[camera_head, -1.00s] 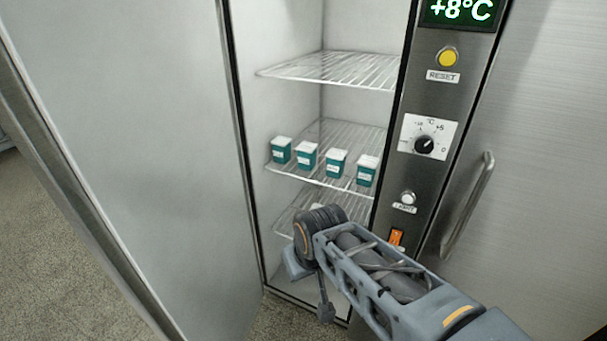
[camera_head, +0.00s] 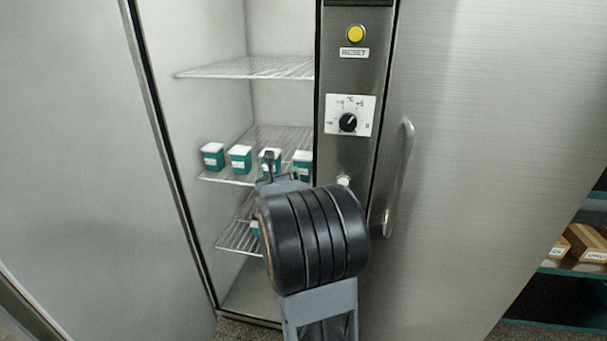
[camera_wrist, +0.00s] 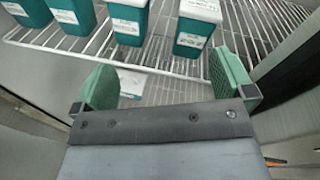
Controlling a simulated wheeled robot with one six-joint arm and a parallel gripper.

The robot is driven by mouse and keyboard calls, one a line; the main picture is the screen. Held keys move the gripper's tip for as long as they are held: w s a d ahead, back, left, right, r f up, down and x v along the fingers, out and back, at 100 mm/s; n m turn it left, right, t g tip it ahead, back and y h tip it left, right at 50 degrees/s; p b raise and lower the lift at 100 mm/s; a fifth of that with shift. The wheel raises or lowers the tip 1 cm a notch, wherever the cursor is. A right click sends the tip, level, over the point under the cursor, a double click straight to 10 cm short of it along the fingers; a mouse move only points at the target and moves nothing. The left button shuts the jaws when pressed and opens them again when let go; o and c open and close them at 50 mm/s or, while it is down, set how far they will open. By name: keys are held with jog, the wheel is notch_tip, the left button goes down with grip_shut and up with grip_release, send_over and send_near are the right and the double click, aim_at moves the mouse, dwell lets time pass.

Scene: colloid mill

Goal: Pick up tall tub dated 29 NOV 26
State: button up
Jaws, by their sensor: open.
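Several teal tubs with white lids stand in a row on the middle wire shelf of the open refrigerator. In the head view they run from the left tub (camera_head: 212,157) past the second tub (camera_head: 240,160) to the right tub (camera_head: 302,166). One tub is partly hidden by my gripper (camera_head: 268,160). Their labels are too small to read. In the wrist view, my gripper (camera_wrist: 165,88) is open and empty, below and in front of the shelf edge. The rightmost tub (camera_wrist: 196,28) and its neighbour (camera_wrist: 128,20) are beyond it. Another tub (camera_wrist: 132,82) shows on the lower shelf between the jaws.
The middle shelf (camera_head: 240,182) has a wire front edge close to my gripper. An upper wire shelf (camera_head: 250,68) is empty. The open door (camera_head: 75,130) stands at left; the control panel (camera_head: 350,80) and steel front (camera_head: 480,150) are at right. Boxes (camera_head: 585,240) lie far right.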

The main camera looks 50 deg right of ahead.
jog(key=s+d+m+g+h, duration=0.1)
jog(key=d+m+g+h, duration=0.15)
jog(key=d+m, duration=0.25)
jog(key=p, duration=0.1)
send_near(304, 155)
jog(key=d, duration=0.1)
jog(key=w+d, duration=0.1)
jog(key=d+f+t, duration=0.1)
jog(key=shift+w+d+f, duration=0.1)
jog(key=shift+w+f, duration=0.05)
jog(key=shift+w, duration=0.2)
jog(key=shift+r+p+x, duration=0.15)
jog(key=shift+p+x, duration=0.5)
jog(key=shift+x, duration=0.95)
jog(key=shift+r+p+x, duration=0.15)
jog(key=shift+p+x, duration=0.45)
jog(key=shift+x, duration=1.05)
jog(key=c, duration=1.2)
